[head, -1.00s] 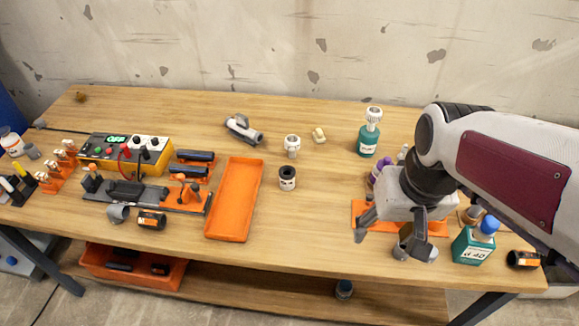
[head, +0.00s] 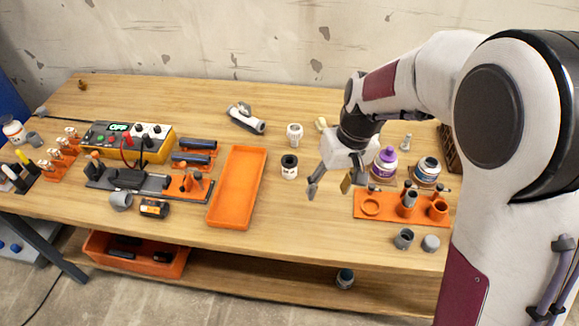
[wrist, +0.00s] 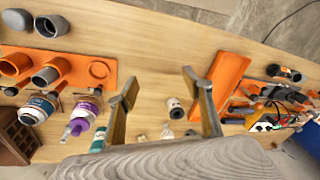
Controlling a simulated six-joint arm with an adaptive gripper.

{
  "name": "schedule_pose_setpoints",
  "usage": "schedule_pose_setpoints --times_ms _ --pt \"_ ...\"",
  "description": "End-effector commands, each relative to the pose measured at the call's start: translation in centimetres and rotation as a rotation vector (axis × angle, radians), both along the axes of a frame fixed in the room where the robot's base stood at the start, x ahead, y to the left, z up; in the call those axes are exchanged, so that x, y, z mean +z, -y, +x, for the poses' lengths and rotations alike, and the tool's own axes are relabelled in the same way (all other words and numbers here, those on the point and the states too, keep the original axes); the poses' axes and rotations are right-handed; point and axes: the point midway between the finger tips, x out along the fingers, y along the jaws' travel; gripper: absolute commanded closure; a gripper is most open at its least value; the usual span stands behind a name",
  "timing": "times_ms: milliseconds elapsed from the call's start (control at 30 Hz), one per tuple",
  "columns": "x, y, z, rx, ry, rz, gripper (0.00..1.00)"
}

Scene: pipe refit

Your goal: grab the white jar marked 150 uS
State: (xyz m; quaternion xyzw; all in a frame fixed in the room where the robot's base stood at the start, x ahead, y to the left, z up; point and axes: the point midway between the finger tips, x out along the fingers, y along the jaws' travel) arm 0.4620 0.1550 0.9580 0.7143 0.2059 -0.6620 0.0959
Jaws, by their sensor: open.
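My gripper (head: 329,191) is open and empty above the middle of the table; its two spread fingers also show in the wrist view (wrist: 159,78). I cannot read "150 uS" on any jar. Pale containers in view are a white jar with a dark blue lid (head: 427,170), right of my gripper and behind the orange holder, a purple-capped white bottle (head: 383,163) beside it, and a small white jar (head: 14,130) at the far left edge. The blue-lidded jar (wrist: 38,106) and purple-capped bottle (wrist: 82,116) also show at left in the wrist view.
An orange holder (head: 379,213) with grey cups stands right of my gripper. A black-and-white fitting (head: 289,168) and white fitting (head: 294,134) stand to its left. An orange tray (head: 238,188) lies farther left, then a yellow meter (head: 158,148). My arm covers the table's right end.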

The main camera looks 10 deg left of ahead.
Motion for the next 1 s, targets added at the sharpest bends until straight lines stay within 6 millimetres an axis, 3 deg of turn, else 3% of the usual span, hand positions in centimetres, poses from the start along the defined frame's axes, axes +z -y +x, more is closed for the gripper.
schedule_pose_setpoints --times_ms 400,633,767,1000 --pt "-6.0 -5.1 6.0 0.169 0.032 0.047 0.5" --pt "-8.0 -7.3 9.2 0.261 0.086 0.072 0.5" --pt "-8.2 -8.4 11.3 0.318 0.138 0.085 0.5" --pt "-6.2 -9.8 14.8 0.419 0.26 0.1 0.5"
